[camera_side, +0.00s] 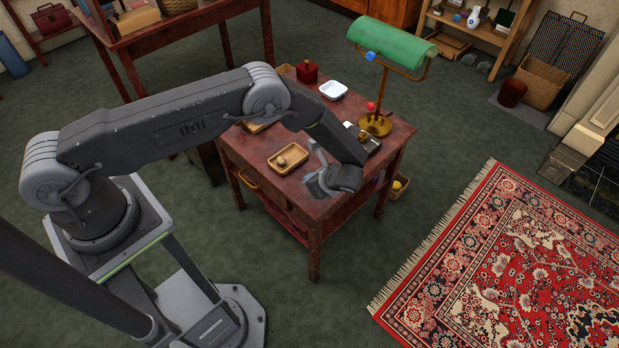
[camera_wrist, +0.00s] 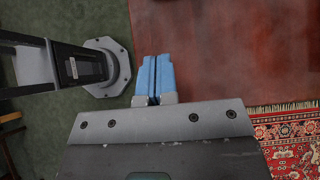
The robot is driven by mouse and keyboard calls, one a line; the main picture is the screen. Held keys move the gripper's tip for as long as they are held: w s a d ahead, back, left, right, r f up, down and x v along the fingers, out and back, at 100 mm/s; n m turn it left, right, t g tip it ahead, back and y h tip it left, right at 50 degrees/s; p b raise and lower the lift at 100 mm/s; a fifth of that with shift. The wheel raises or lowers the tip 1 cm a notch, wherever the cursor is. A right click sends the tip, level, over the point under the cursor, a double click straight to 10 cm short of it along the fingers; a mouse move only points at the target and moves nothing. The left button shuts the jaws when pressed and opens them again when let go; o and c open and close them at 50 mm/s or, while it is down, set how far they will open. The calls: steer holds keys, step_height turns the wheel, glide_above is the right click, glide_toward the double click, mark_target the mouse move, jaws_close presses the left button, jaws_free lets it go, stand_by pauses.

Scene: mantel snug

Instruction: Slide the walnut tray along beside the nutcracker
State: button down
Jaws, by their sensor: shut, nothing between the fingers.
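A small light-wood tray (camera_side: 276,164) with a brown rounded nut (camera_side: 282,161) in it lies on the dark red table, taken as the walnut tray. A dark and silvery object (camera_side: 370,143) lies near the lamp's foot, partly behind my arm; it may be the nutcracker, but I cannot tell for sure. My gripper (camera_side: 318,185) is low over the table's front part, right of and nearer the camera than the tray, apart from it. In the wrist view its blue fingertips (camera_wrist: 153,72) are shut together and empty, near the table's edge. Neither tray nor nutcracker shows there.
A green-shaded brass lamp (camera_side: 393,44) stands at the table's back right. A white dish (camera_side: 333,90) and a red box (camera_side: 306,72) are further back. Another wooden piece (camera_side: 256,127) is partly hidden by my arm. Bare tabletop (camera_wrist: 235,45) fills the wrist view's upper right.

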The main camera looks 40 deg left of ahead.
mark_target(285, 174)
steer(key=x, duration=0.7)
steer(key=shift+a+f, duration=0.1)
steer(key=shift+a, duration=2)
steer(key=a, duration=1.1)
steer(key=shift+d, duration=0.2)
